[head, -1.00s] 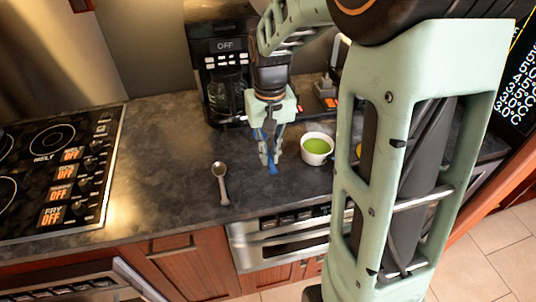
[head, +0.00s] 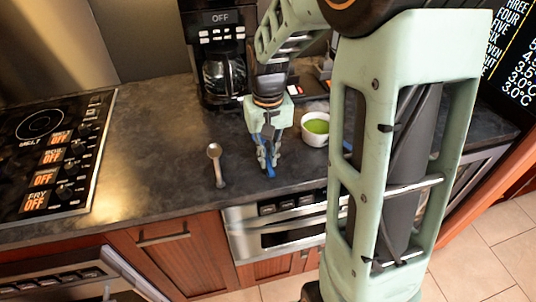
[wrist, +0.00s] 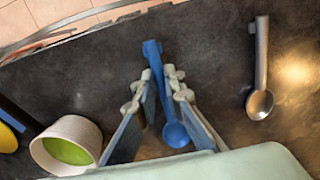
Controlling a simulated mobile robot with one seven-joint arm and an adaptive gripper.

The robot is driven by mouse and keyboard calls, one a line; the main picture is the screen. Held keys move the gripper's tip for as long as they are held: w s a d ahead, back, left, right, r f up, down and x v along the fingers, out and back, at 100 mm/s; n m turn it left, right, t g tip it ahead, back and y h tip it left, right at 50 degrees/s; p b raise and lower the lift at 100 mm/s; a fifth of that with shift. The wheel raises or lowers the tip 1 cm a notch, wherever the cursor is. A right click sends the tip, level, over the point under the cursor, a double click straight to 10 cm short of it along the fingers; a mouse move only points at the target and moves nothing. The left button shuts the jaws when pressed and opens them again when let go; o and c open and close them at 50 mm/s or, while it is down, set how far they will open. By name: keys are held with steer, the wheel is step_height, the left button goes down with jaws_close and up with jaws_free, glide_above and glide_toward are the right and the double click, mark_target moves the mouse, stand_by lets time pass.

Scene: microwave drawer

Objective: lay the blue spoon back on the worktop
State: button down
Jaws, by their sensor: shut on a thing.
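The blue spoon (wrist: 174,124) is held between the fingers of my gripper (wrist: 152,88) in the wrist view. Its handle sticks out past the fingertips and its bowl lies between the fingers. In the head view my gripper (head: 268,162) points down over the dark worktop (head: 160,140), near the front edge, with part of the blue spoon (head: 270,170) showing at the fingertips. The spoon is low over the worktop; I cannot tell whether it touches it.
A metal spoon (head: 216,166) lies on the worktop left of my gripper. A white cup with green contents (head: 316,129) stands to the right. A coffee maker (head: 222,65) stands behind, and a cooktop (head: 52,150) is at the left. The worktop between cooktop and metal spoon is clear.

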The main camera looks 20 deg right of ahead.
steer(key=shift+f, duration=0.4)
stand_by(0.4)
steer(key=c, duration=1.9)
jaws_free()
steer(key=shift+c, duration=0.2)
steer(key=shift+r, duration=0.1)
